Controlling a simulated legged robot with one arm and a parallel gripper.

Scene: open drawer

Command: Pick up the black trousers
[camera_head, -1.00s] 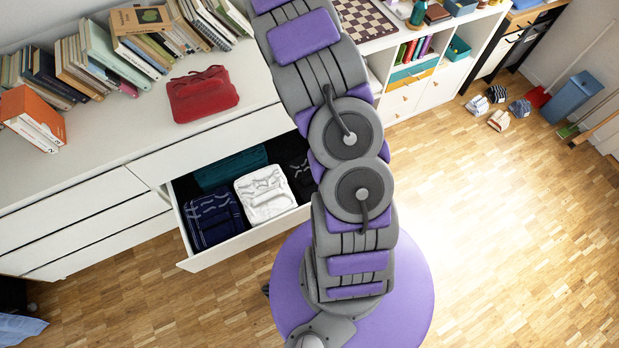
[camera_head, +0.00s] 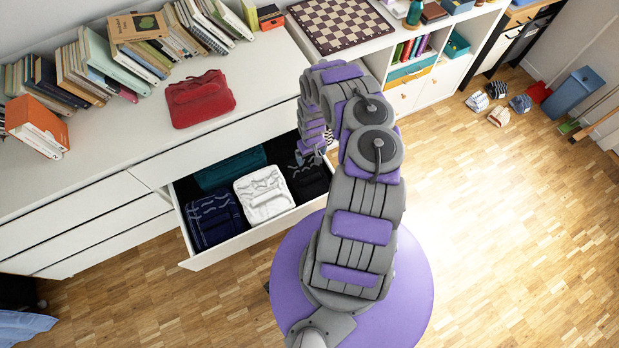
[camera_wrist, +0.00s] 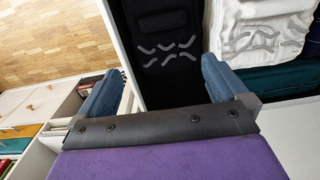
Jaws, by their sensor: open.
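The black trousers (camera_head: 308,182) lie folded at the right end of the open drawer (camera_head: 262,230), partly under my arm in the head view. In the wrist view the black trousers (camera_wrist: 168,50) show grey wavy marks and lie beyond my fingers. My gripper (camera_head: 312,154) is above the right part of the drawer, pointing down. In the wrist view my gripper (camera_wrist: 160,88) is open, with two blue fingers spread apart and nothing between them. The right finger overlaps the black cloth in the picture; I cannot tell whether it touches.
White folded clothing (camera_head: 264,195) lies beside the black trousers. Dark blue clothing (camera_head: 213,220) and teal clothing (camera_head: 228,168) share the drawer. The drawer's side wall (camera_wrist: 118,40) runs close to my fingers. A red folded garment (camera_head: 201,99) lies on the dresser top.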

